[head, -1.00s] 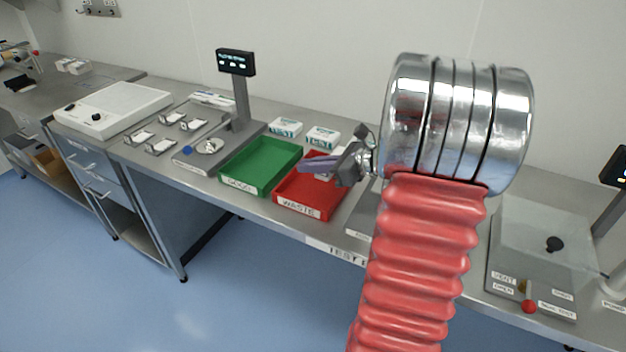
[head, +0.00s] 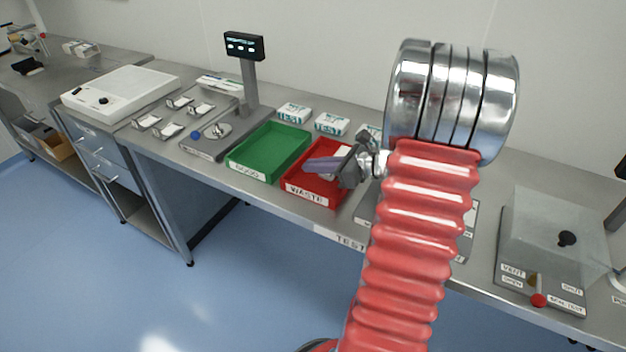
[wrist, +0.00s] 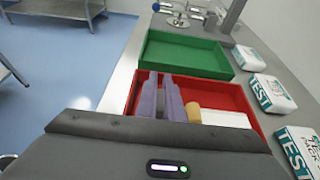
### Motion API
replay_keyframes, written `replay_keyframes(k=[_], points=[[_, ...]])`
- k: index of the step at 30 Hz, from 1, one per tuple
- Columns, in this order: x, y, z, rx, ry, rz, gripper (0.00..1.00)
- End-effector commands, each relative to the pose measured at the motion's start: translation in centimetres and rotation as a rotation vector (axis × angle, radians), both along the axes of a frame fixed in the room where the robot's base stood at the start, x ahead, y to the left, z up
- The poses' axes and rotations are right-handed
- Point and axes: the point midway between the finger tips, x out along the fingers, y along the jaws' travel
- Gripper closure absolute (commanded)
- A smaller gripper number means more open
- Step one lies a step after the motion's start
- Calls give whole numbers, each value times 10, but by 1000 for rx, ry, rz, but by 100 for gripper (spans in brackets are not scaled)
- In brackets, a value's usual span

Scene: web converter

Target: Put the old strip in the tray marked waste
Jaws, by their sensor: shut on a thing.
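The red tray marked WASTE (head: 310,193) stands on the bench, and it also shows in the wrist view (wrist: 232,90). My gripper (head: 318,165) is over this tray, with its lavender fingers (wrist: 160,98) pointing across it. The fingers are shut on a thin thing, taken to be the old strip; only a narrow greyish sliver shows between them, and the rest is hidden. A white piece (wrist: 226,119) with a tan end shows right of the fingers, within the tray's outline. I cannot tell whether it touches the fingers.
A green tray marked GOOD (head: 268,150) adjoins the red one. White TEST boxes (head: 330,124) stand behind the trays. A scale with a display post (head: 250,80) is to the left. A clear-covered device (head: 550,240) stands at the right.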

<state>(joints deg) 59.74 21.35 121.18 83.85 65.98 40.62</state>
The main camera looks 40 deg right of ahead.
Motion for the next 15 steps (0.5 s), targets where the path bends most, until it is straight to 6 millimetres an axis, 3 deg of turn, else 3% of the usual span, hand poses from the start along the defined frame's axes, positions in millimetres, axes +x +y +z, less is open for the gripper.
replay_keyframes(k=[15], points=[[0, -1, -14, 1, 0, 0, 100]])
